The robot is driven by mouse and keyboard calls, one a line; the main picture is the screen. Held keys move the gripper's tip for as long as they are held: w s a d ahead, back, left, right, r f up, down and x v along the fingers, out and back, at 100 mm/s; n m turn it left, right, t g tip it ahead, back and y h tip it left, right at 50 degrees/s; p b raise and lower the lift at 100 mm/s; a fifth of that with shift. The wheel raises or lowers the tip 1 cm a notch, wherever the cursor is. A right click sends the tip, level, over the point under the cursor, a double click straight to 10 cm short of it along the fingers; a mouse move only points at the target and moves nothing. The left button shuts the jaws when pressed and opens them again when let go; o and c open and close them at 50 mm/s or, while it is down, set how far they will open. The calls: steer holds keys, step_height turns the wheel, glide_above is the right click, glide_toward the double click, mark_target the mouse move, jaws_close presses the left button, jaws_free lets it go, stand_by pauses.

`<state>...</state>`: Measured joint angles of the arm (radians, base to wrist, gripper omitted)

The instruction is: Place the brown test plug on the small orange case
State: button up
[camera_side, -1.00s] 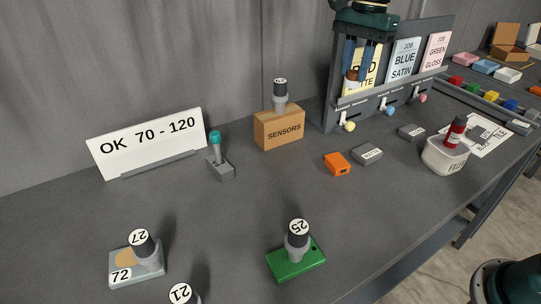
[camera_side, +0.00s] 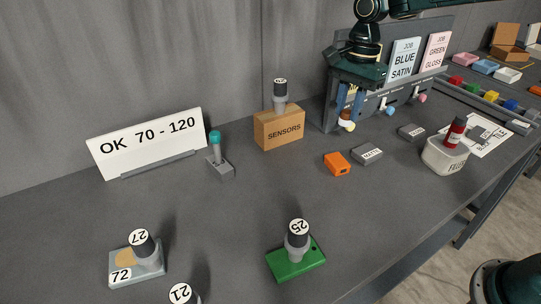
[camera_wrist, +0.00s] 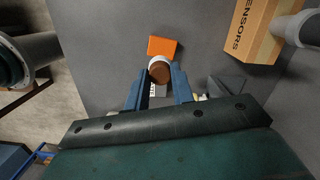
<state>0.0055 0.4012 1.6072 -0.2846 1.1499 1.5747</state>
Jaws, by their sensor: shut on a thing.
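The brown test plug (camera_wrist: 160,71) is between the fingertips of my gripper (camera_wrist: 160,80), which is shut on it. In the side view my gripper (camera_side: 350,108) is low in front of the job board, and a brown and white part of the plug (camera_side: 346,121) shows between its blue fingers. The small orange case (camera_side: 337,164) lies on the table below and to the left of the gripper, apart from it. The orange case (camera_wrist: 162,46) shows just beyond the plug in the wrist view. Its top is bare.
A grey block (camera_side: 366,154) lies right beside the orange case. The cardboard SENSORS box (camera_side: 279,129) with a grey plug on top stands to the left. A white tub (camera_side: 445,156) with a red item is at the right. The table's middle is clear.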

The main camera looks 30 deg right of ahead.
step_height(320, 180, down, 6)
steer(key=shift+f, duration=0.2)
steer(key=shift+f, duration=2.1)
steer(key=shift+f, duration=0.2)
steer(key=o, duration=1)
steer(key=shift+c, duration=0.2)
steer(key=shift+r, duration=0.15)
step_height(320, 180, up, 12)
steer(key=d, duration=0.1)
steer(key=shift+w+d, duration=0.2)
